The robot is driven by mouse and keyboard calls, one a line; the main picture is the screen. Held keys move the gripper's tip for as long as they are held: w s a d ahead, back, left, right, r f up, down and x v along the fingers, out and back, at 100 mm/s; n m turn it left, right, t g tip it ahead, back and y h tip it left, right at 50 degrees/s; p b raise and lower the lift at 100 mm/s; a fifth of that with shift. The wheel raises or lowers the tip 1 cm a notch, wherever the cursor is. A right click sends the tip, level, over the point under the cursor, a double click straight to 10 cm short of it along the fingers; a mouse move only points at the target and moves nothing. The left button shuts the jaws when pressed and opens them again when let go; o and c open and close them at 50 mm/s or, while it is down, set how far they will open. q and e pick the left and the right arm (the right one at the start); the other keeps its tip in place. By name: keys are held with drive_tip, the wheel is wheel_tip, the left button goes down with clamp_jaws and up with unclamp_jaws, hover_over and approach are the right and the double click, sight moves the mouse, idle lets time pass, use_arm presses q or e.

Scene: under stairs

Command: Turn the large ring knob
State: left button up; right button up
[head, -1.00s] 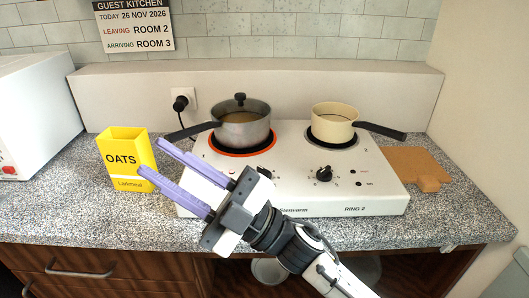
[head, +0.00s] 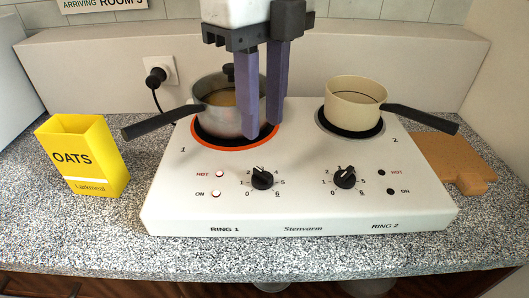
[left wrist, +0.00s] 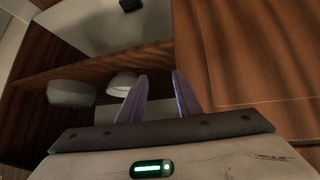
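The white two-ring hob (head: 300,215) stands on the counter. Ring 1 (head: 207,142), at the left, is the larger ring; its edge glows orange-red under a grey pot (head: 213,116). Its black knob (head: 262,178) is on the front panel, with lit HOT and ON lamps to its left. The exact pointer setting is hard to read. My right gripper (head: 261,130) comes down from the top, in front of the pot in the picture. Its purple fingers are apart and empty, their tips above the knob in the picture. My left gripper (left wrist: 160,76) is open and empty below the counter.
A cream pot (head: 352,103) stands on the smaller ring, whose knob (head: 344,177) is at the right; its lamps are dark. Pot handles stick out left and right. A yellow oats box (head: 85,155) stands left, a brown board (head: 450,160) right. Bowls (left wrist: 72,93) show under the counter.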

sight(265, 173)
wheel_tip(265, 173, down, 10)
drive_tip(key=shift+d+r, duration=0.1)
drive_tip(key=shift+d, duration=0.05)
idle(0.3)
clamp_jaws()
